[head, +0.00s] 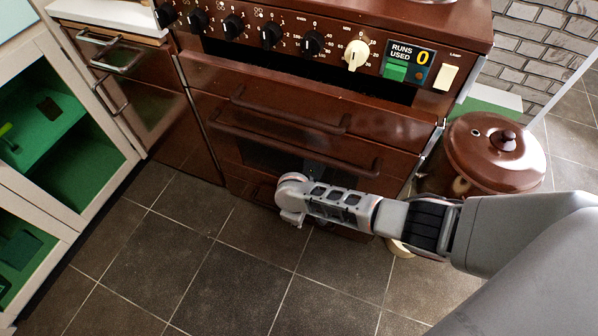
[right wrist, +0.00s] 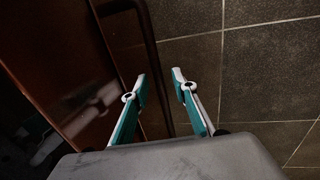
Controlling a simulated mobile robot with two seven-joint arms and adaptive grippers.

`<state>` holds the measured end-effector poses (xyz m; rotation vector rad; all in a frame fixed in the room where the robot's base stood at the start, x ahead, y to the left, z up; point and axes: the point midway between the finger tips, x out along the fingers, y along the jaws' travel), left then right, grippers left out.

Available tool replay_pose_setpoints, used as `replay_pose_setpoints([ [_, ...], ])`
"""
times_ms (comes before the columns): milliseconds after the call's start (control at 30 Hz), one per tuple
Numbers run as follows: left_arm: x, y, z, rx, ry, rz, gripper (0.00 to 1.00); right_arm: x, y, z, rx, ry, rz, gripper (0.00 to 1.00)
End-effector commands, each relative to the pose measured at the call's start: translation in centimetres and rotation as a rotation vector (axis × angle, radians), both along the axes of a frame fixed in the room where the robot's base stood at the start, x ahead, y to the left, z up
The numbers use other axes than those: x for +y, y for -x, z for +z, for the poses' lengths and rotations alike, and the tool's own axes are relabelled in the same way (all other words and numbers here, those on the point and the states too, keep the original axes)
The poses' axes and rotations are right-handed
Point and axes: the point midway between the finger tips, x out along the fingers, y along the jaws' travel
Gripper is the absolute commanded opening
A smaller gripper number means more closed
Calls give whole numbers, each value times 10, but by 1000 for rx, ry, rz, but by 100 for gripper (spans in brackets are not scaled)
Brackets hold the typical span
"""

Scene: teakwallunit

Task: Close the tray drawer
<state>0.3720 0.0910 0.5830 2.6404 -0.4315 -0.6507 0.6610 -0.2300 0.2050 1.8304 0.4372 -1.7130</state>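The brown cooker (head: 300,120) stands at the top of the head view. A dark gap shows under its control panel, above a brown front with a bar handle (head: 290,110). A second, longer bar handle (head: 300,143) lies below. I cannot tell which front is the tray drawer or how far it is out. My right arm reaches in from the right, its wrist low before the cooker. In the right wrist view my right gripper (right wrist: 160,76) is open; a dark bar (right wrist: 151,40) runs behind its fingertips, contact unclear. My left gripper is not in view.
A brown lidded pot (head: 497,152) stands right of the cooker. A cupboard with green inside (head: 45,120) is at left, next to a brown cabinet with handles (head: 150,115). Dark floor tiles (head: 230,270) are clear in front.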

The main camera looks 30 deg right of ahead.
Motion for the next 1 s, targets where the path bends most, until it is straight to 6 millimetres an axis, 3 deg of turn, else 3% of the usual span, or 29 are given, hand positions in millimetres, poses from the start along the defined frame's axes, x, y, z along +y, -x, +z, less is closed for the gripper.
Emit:
replay_pose_setpoints([
  [600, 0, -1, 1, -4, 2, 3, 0, 14, 11, 89, -2, -2, 1, 28],
  [800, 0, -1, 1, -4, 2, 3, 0, 15, 13, 105, -1, 2, 0, 28],
  [1000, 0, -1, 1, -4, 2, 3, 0, 16, 14, 107, 0, 2, 0, 28],
])
